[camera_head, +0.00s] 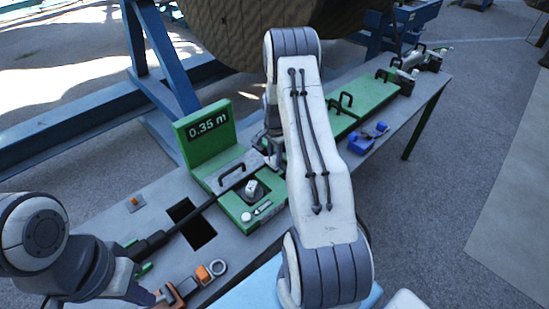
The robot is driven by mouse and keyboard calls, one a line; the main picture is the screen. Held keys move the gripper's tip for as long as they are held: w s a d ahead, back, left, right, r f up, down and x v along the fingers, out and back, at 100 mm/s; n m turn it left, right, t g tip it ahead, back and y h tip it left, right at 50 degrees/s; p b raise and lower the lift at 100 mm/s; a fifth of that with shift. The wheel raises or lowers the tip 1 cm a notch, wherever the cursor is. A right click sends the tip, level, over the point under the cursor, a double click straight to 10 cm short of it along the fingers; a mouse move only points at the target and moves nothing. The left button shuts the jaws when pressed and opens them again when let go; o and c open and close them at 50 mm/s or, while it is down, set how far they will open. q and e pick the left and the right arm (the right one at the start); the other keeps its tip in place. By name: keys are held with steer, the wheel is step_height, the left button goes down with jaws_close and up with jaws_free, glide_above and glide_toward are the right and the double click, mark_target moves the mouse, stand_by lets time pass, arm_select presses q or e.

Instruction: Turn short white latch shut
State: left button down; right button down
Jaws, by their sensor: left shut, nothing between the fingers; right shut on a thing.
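A green measuring unit (226,207) with a display reading 0.35 m (208,121) stands on the grey bench. On its top are a white block-like knob (252,187) on a dark round base, a round white button (246,217) and a short white piece (263,208) that may be the latch. My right gripper (271,160) points down at the unit's back right edge. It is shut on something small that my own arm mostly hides. My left gripper (148,297) is low at the left front, shut and empty, apart from the unit.
A black cable (190,217) runs over a dark opening into the unit. An orange-handled tool (190,283) lies at the front. A blue clamp (368,138) and green units with black handles (372,92) are to the right. A large reel (235,35) stands behind.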

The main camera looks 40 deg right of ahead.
steer(key=c, duration=0.6)
jaws_free()
steer(key=shift+o, duration=0.2)
steer(key=shift+r, duration=0.15)
step_height(320, 180, up, 10)
steer(key=shift+f+b, duration=0.1)
steer(key=shift+b, duration=1.1)
steer(key=shift+r, duration=0.25)
